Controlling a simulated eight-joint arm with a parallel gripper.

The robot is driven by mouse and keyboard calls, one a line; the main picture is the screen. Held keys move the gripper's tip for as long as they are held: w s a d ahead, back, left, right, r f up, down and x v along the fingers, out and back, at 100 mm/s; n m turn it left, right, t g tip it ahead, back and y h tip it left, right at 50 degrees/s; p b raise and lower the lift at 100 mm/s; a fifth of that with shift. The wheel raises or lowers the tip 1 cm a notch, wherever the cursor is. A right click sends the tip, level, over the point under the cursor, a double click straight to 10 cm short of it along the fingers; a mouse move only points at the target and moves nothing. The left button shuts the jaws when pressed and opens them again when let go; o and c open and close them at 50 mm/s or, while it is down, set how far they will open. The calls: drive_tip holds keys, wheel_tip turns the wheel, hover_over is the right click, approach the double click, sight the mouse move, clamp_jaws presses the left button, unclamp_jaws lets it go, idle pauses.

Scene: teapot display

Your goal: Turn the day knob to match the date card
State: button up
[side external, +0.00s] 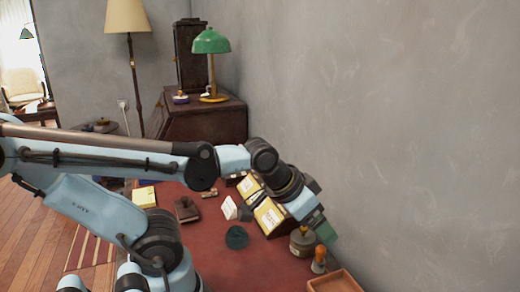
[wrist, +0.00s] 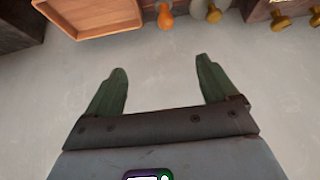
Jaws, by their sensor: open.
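A dark block calendar with yellow-framed faces (side external: 270,217) stands on the red desk near the wall, partly hidden by my arm. A small white card (side external: 229,207) stands left of it; its writing is too small to read. In the wrist view, brass knobs (wrist: 281,21) stick out from a dark box at the top right; I cannot tell which is the day knob. My gripper (side external: 327,232) is by the wall, right of the calendar. In the wrist view its two green fingers (wrist: 165,80) are apart, with only grey wall between them.
An orange-handled stamp (side external: 319,262), a round brass-topped pot (side external: 303,246) and a wooden tray (side external: 335,281) stand right of the calendar, near my gripper. A dark round object (side external: 237,237) lies in front. The grey wall (side external: 420,130) closes off the right side.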

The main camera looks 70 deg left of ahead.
drive_tip(key=w+a+r+n, duration=0.1)
drive_tip(key=a+n, duration=0.1)
drive_tip(key=a, duration=0.1)
drive_tip(key=w+a+r+n+g+y, duration=0.1)
drive_tip(key=a+r+n, duration=0.1)
drive_tip(key=a, duration=0.1)
drive_tip(key=w+a+r+n+g+y, duration=0.1)
drive_tip(key=a+r+n, duration=0.1)
drive_tip(key=a, duration=0.1)
drive_tip(key=shift+a, duration=0.2)
drive_tip(key=c, duration=0.6)
drive_tip(key=a+r+n+g+y, duration=0.1)
drive_tip(key=a+r+n+g, duration=0.3)
drive_tip(key=a+n, duration=0.7)
drive_tip(key=w+a+f+g+y, duration=0.1)
drive_tip(key=a+f, duration=0.1)
drive_tip(key=a, duration=0.5)
drive_tip(key=w+a+f+y, duration=0.1)
drive_tip(key=a+f, duration=0.2)
drive_tip(key=a, duration=0.3)
drive_tip(key=shift+n+h, duration=0.3)
drive_tip(key=shift+n, duration=0.1)
drive_tip(key=x, duration=1.1)
drive_tip(key=shift+w+a, duration=0.2)
drive_tip(key=shift+a, duration=0.1)
clamp_jaws()
